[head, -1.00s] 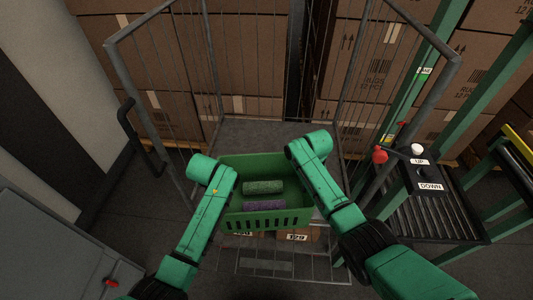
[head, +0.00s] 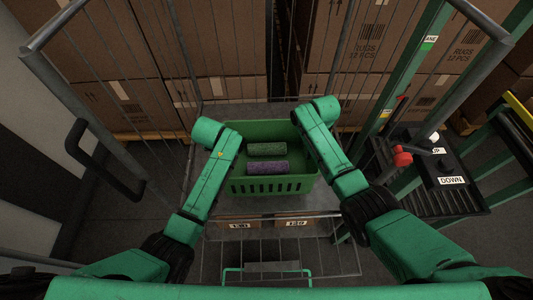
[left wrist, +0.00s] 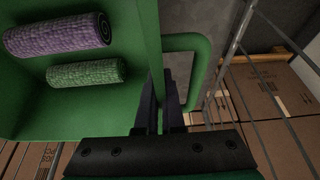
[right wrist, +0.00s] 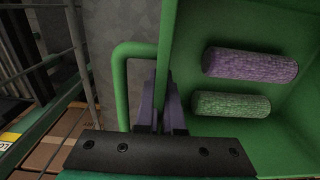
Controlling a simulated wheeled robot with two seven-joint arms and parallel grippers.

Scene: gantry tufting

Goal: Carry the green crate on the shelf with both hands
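The green crate (head: 270,186) is between my two arms in the head view, above the grey deck (head: 243,112) of a wire cage cart. It looks level. A green roll (head: 267,149) and a purple roll (head: 267,167) lie inside. My left gripper (left wrist: 162,108) is at one side wall of the crate, its fingers shut on the wall beside the tubular handle (left wrist: 205,62). My right gripper (right wrist: 160,108) is shut the same way on the opposite wall, beside its handle (right wrist: 118,85). The fingertips are partly hidden. I cannot tell whether the crate's bottom touches the deck.
The cart's wire sides (head: 120,75) stand left and right of my arms. Cartons (head: 239,222) sit low under the crate. Stacked boxes (head: 215,35) fill the back. A control box (head: 445,165) with a red knob (head: 402,157) and a roller conveyor stand at right.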

